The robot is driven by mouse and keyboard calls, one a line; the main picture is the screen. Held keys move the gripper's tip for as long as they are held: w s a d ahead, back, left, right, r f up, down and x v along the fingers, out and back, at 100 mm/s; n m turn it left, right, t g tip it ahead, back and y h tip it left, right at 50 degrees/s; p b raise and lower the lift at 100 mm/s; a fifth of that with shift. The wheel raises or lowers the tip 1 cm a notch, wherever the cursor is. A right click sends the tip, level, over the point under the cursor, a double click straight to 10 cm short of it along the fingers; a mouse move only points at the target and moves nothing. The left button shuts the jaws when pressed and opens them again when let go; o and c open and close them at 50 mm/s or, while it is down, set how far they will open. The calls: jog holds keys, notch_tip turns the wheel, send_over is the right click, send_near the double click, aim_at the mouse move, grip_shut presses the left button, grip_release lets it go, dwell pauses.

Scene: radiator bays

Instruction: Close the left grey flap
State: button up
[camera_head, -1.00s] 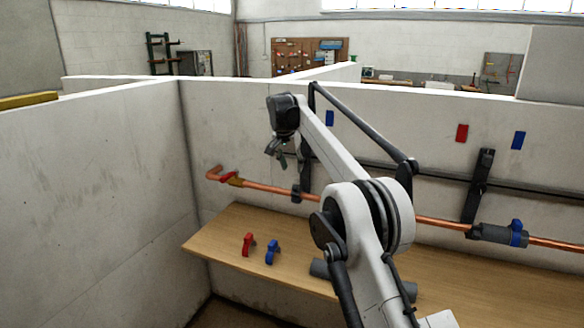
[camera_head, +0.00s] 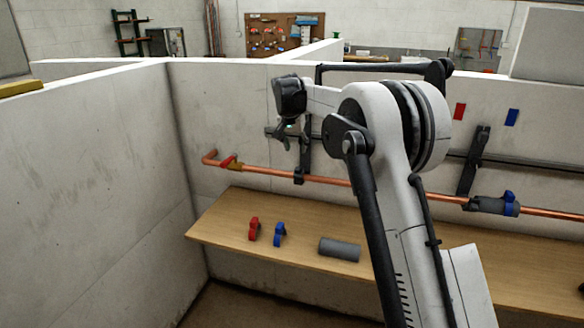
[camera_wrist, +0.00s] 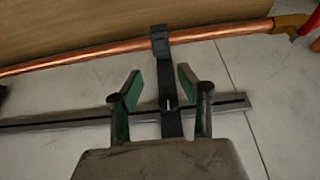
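No part is plainly recognisable as a grey flap; the likeliest is the left dark grey bracket (camera_head: 302,160) on the wall, whose lower end meets the copper pipe (camera_head: 330,181). A similar right bracket (camera_head: 474,160) stands farther along the pipe. My gripper (camera_head: 289,140) is at the upper part of the left bracket in the head view. In the wrist view my gripper (camera_wrist: 158,78) is open, its green-padded fingers on either side of the left bracket (camera_wrist: 162,62). Whether the fingers touch it I cannot tell. The bracket's end reaches the copper pipe (camera_wrist: 85,54).
A wooden shelf (camera_head: 225,222) below carries a red clamp (camera_head: 254,229), a blue clamp (camera_head: 279,235) and a loose grey sleeve (camera_head: 340,249). A grey sleeve with a blue clamp (camera_head: 508,203) sits on the pipe at right. A dark rail (camera_wrist: 70,122) crosses the wall.

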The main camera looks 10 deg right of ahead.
aim_at(299, 171)
jog(key=x, duration=1.1)
jog(key=shift+w+f, duration=0.15)
jog(key=shift+f, duration=0.05)
jog(key=shift+c, duration=0.3)
grip_shut()
